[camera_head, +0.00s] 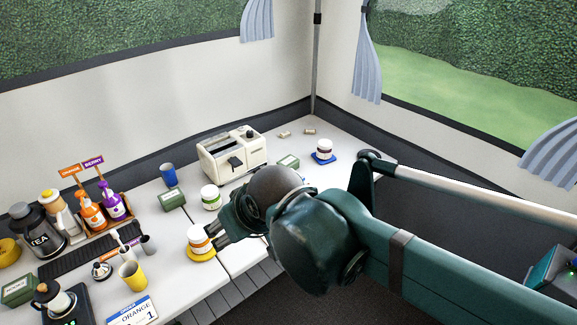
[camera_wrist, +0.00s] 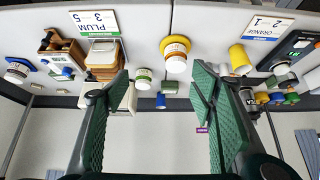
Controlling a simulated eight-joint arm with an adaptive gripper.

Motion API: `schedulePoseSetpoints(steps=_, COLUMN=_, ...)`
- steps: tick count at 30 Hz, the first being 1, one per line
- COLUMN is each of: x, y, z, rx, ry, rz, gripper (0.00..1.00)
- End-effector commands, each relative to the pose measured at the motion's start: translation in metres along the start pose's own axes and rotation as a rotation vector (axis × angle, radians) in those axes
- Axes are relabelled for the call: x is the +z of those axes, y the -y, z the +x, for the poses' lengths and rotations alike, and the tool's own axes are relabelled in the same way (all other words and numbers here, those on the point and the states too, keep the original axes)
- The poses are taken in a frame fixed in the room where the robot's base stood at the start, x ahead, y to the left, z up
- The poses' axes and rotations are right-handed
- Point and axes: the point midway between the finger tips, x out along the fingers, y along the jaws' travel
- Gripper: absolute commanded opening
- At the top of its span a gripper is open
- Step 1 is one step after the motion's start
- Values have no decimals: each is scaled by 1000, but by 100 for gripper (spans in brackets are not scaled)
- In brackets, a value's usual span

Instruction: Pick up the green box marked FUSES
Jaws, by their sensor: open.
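Three dark green boxes show in the head view, and I cannot read their labels, so I cannot tell which says FUSES. One green box (camera_head: 173,199) lies on the white counter below the blue cup. Another green box (camera_head: 288,162) lies right of the toaster, and a third green box (camera_head: 18,290) is at the far left. A green box (camera_wrist: 169,87) also shows in the wrist view, beyond and between my fingers. My gripper (camera_wrist: 160,72) is open and empty. In the head view my gripper (camera_head: 218,232) is beside the orange-banded jar (camera_head: 198,236) on a yellow saucer (camera_head: 203,255).
A green-lidded jar (camera_head: 211,197), a blue cup (camera_head: 168,174) and a cream toaster (camera_head: 232,154) stand nearby. A bottle rack (camera_head: 106,226), a yellow cup (camera_head: 132,275) and a tea jug (camera_head: 37,232) crowd the left. A jar on a blue saucer (camera_head: 323,157) is at the back.

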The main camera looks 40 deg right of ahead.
Motion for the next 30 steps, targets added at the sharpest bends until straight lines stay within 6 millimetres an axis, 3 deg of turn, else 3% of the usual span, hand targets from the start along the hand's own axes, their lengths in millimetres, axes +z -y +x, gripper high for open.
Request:
schedulePoseSetpoints(steps=11, x=-32, y=-18, z=4, rx=36, ry=29, rz=83, gripper=56)
schedulePoseSetpoints(steps=30, x=-112, y=-80, z=36, rx=157, ry=103, rz=342, gripper=56)
